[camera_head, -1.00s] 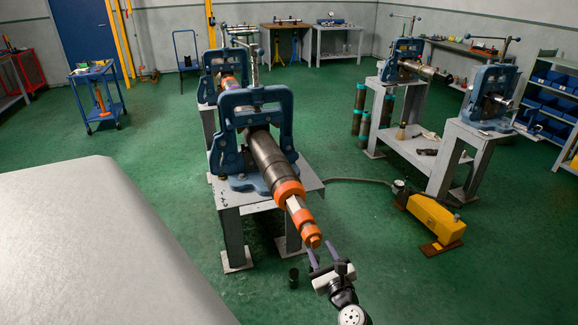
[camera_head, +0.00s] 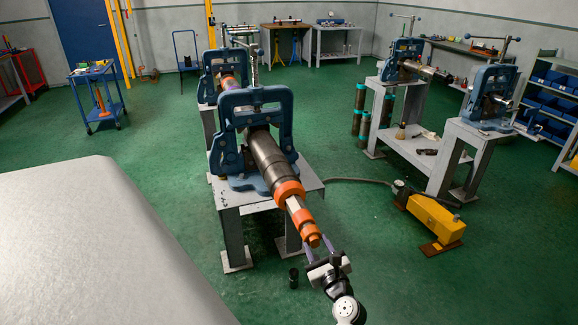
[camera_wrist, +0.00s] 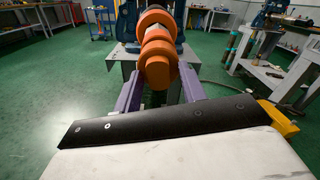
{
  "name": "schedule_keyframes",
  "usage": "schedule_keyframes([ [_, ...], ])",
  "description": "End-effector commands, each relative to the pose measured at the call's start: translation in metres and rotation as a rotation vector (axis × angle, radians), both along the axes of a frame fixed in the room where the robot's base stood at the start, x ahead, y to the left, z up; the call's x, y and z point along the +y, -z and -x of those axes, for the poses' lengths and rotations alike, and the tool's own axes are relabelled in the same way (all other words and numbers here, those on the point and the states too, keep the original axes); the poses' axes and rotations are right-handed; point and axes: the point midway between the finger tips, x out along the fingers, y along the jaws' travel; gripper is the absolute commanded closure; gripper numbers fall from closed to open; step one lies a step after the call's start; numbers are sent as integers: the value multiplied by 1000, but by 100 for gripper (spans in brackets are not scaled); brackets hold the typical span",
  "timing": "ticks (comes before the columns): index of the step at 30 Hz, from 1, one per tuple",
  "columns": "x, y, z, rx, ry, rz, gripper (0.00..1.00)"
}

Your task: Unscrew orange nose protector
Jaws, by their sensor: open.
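The orange nose protector (camera_head: 306,231) sits on the free end of the dark pipe tool (camera_head: 268,160). The blue vise (camera_head: 253,120) on a grey stand holds that tool. The protector also shows in the wrist view (camera_wrist: 158,62), straight ahead. An orange ring (camera_head: 287,191) sits further back on the tool, with a pale section between. My gripper (camera_head: 318,247) is open, its purple fingers pointing at the protector's end. In the wrist view the fingers (camera_wrist: 158,92) stand left and right of the protector's lower front end. I cannot tell whether they touch it.
A grey work surface (camera_head: 90,235) fills the lower left. A yellow pump (camera_head: 434,217) with a hose is on the floor to the right. More vises on stands (camera_head: 484,130) are behind.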

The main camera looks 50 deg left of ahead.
Motion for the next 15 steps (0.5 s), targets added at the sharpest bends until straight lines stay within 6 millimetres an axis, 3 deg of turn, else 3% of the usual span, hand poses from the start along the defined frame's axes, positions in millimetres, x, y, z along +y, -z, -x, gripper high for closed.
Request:
schedule_keyframes([
  [2,1,-1,0,0,-1,-1,62],
  [11,0,-1,0,-1,-1,-2,100],
  [15,0,0,0,-6,-1,1,100],
])
